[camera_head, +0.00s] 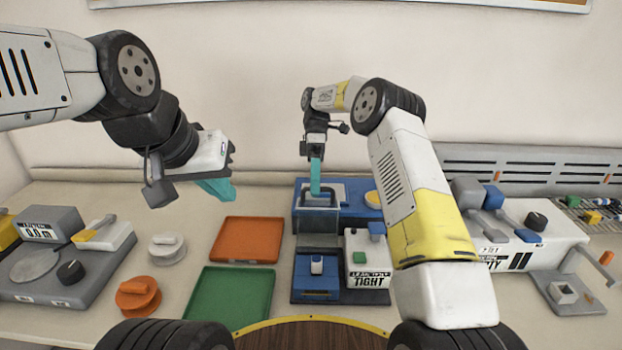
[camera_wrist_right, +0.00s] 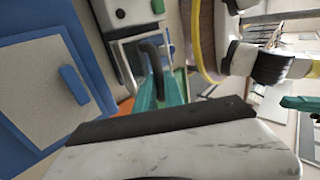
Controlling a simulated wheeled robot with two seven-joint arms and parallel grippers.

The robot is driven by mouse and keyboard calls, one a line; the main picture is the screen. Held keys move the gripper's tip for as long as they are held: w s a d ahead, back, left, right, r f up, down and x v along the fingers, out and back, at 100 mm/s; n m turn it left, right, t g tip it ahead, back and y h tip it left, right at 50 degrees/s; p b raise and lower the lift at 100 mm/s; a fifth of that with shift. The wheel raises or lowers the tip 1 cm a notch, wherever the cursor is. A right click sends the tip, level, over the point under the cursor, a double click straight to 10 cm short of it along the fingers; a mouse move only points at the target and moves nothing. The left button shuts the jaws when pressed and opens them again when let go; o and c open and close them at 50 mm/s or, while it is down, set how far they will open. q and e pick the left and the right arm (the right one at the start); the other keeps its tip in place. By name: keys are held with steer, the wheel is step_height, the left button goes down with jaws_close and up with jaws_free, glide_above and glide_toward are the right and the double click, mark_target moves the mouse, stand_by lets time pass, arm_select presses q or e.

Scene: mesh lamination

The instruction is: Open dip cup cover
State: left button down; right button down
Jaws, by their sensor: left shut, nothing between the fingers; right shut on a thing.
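A clear, dark-edged cover (camera_head: 317,223) stands at the middle of the table, over the front of the blue station and behind the small tester. Its black handle (camera_wrist_right: 151,62) shows in the right wrist view. My right gripper (camera_head: 316,190) reaches down from above, its teal fingers shut on the handle; the fingers also show in the right wrist view (camera_wrist_right: 157,88). How far the cover is tilted is hard to tell. My left gripper (camera_head: 221,190) is shut and empty, raised above the table behind the orange tray. No separate dip cup can be made out.
The blue station (camera_head: 299,213) stands behind the tester marked TIGHT (camera_head: 368,270). An orange tray (camera_head: 246,240) and a green tray (camera_head: 232,294) lie to the left. A grey scale (camera_head: 45,285) is far left, a white machine (camera_head: 535,245) right.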

steer(key=shift+w+d+f, duration=0.15)
steer(key=shift+w+f, duration=0.05)
steer(key=shift+w, duration=0.1)
steer(key=c, duration=1.5)
jaws_free()
steer(key=shift+w, duration=0.1)
steer(key=shift+o, duration=0.2)
